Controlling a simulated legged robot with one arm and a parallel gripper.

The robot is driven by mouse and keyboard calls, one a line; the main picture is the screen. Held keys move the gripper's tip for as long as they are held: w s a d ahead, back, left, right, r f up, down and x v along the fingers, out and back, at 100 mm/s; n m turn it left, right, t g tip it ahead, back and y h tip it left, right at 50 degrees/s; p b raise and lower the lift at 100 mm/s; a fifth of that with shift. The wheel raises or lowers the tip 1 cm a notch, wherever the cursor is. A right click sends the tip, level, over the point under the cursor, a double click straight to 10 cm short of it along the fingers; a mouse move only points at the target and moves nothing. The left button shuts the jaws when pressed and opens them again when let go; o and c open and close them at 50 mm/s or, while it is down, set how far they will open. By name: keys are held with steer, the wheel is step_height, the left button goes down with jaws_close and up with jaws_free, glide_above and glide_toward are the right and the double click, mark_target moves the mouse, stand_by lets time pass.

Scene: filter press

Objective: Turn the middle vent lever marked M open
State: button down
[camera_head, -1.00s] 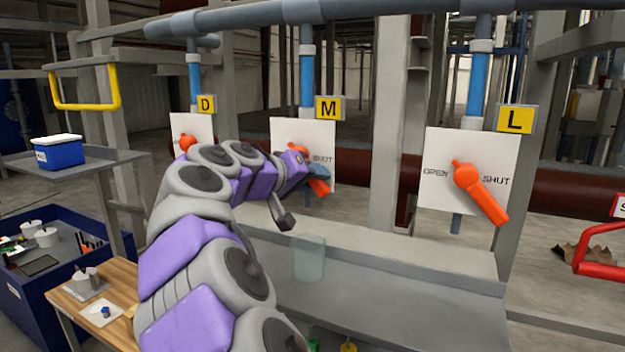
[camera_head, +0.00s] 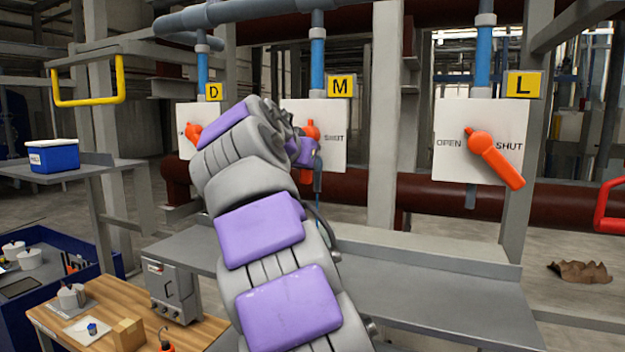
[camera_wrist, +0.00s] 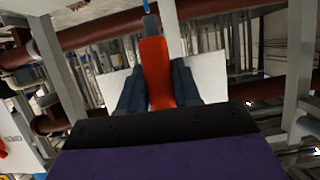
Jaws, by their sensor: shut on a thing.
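The M vent lever (camera_head: 311,131) is orange and mounted on a white plate under a yellow M sign (camera_head: 340,86). SHUT is readable at the plate's right; my arm covers its left part. The handle seems to hang roughly straight down, partly hidden by my wrist. In the wrist view the orange handle (camera_wrist: 157,70) stands between the two dark blue fingers of my gripper (camera_wrist: 159,88). My gripper is shut on the handle. In the head view my gripper (camera_head: 317,165) is in front of the plate, mostly hidden.
The L lever (camera_head: 493,157) at right points down-right toward SHUT. The D lever (camera_head: 193,131) is left of my arm. A grey ledge (camera_head: 430,285) runs below the plates. A wooden table (camera_head: 75,315) and a shelf with a blue box (camera_head: 53,157) are at left.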

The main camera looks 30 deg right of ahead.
steer(key=shift+w+a+f+m+b, duration=0.2)
steer(key=shift+w+f+m+b, duration=0.15)
steer(key=shift+f, duration=0.1)
steer(key=shift+w+a+r+m+t+y+b, duration=0.25)
steer(key=shift+w+a+m+t+y+b, duration=0.15)
steer(key=shift+m+b, duration=0.2)
steer(key=shift+w+a+r+m+t+y+b, duration=0.15)
steer(key=shift+w+r+m+t+y+b, duration=0.1)
steer(key=shift+m+t+y+b, duration=0.3)
steer(key=shift+w+a+r+m+t, duration=0.15)
steer(key=shift+w+m+t, duration=0.1)
steer(key=shift+m, duration=0.25)
steer(key=shift+w+a+r+m+t+b, duration=0.3)
steer(key=shift+r+m+t+b, duration=0.25)
steer(key=shift+m, duration=0.45)
steer(key=c, duration=0.9)
jaws_free()
steer(key=shift+w, duration=0.15)
steer(key=b+v, duration=0.1)
steer(key=v, duration=1.6)
steer(key=shift+s+a, duration=0.15)
steer(key=shift+s, duration=0.1)
